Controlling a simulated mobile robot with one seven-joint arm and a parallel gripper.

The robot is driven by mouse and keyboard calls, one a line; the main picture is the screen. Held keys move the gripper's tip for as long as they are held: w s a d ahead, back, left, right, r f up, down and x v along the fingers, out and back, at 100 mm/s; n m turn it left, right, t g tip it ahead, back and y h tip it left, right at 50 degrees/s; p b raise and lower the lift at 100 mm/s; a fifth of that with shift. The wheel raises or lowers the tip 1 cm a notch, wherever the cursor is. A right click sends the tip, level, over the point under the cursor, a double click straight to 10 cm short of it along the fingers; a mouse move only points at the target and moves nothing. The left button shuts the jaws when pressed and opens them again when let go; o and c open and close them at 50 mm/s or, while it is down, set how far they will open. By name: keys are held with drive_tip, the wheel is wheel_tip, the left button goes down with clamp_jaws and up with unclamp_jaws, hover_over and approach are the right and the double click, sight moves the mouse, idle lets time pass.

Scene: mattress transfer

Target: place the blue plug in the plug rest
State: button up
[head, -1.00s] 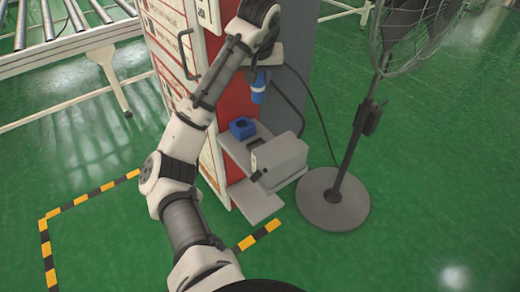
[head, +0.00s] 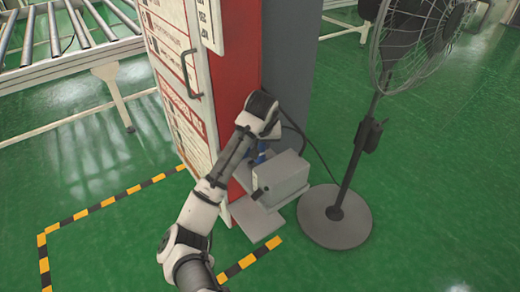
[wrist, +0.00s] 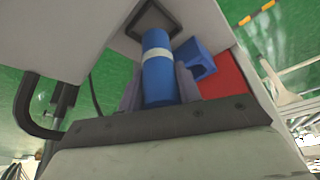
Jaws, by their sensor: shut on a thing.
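The blue plug (wrist: 159,80), a cylinder with a pale band, stands between the two grey fingers of my gripper (wrist: 160,88) in the wrist view. The gripper is shut on it. Beyond the plug's far end is a dark square recess with a dark frame (wrist: 135,22) in a pale grey surface. I cannot tell whether the plug touches it. A blue block with an opening (wrist: 197,60) is just right of the plug. I cannot tell which of these is the plug rest. In the head view my arm hides most of this; only a bit of blue (head: 262,156) shows.
A grey box (head: 282,178) stands on a low shelf (head: 258,222) beside the red and white cabinet (head: 225,75). A fan (head: 335,212) on a round base stands close to the right. A dark cable hangs behind the box. The green floor in front is open.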

drive_tip(key=shift+f, duration=1.45)
drive_tip(key=shift+f, duration=0.1)
drive_tip(key=o, duration=1.1)
drive_tip(key=shift+v, duration=6.1)
drive_tip(key=shift+w, duration=0.1)
